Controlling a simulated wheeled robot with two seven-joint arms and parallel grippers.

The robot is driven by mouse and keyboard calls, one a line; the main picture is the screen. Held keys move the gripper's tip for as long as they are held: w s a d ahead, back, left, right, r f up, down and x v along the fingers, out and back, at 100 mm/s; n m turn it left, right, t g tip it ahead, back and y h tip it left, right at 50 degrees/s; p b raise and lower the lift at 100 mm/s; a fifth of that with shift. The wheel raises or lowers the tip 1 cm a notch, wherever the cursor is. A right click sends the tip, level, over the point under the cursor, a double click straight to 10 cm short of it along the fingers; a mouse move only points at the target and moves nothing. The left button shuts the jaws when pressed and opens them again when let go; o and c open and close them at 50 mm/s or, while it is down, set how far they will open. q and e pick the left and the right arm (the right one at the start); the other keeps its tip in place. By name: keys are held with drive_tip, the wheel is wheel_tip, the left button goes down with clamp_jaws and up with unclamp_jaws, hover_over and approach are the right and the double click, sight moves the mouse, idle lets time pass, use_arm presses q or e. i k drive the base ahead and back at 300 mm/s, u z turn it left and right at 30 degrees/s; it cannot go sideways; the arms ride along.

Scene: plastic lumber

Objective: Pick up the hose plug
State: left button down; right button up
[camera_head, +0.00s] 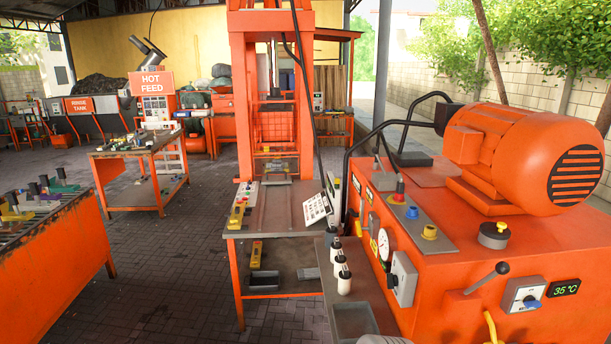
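I cannot tell for sure which thing is the hose plug. A strip on top of the orange machine (455,285) at right carries small fittings: a red one (399,191), a blue one (411,212) and a yellow one (430,232). A grey round cap with yellow (493,235) stands further right on the same top. Neither of my grippers is in view. A pale rounded shape at the bottom edge is too cut off to name.
An orange press (275,100) stands in the middle, with a grey bench (285,222) in front. White bottles (344,281) stand on a lower shelf beside the machine. A large orange motor (530,155) and black hoses take up the machine's back. Paved floor (150,260) is clear at left.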

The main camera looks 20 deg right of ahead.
sight(400, 185)
drive_tip(key=u, duration=0.25)
drive_tip(key=i, duration=1.95)
drive_tip(key=z, duration=1.5)
drive_tip(key=i, duration=0.75)
drive_tip(key=z, duration=0.7)
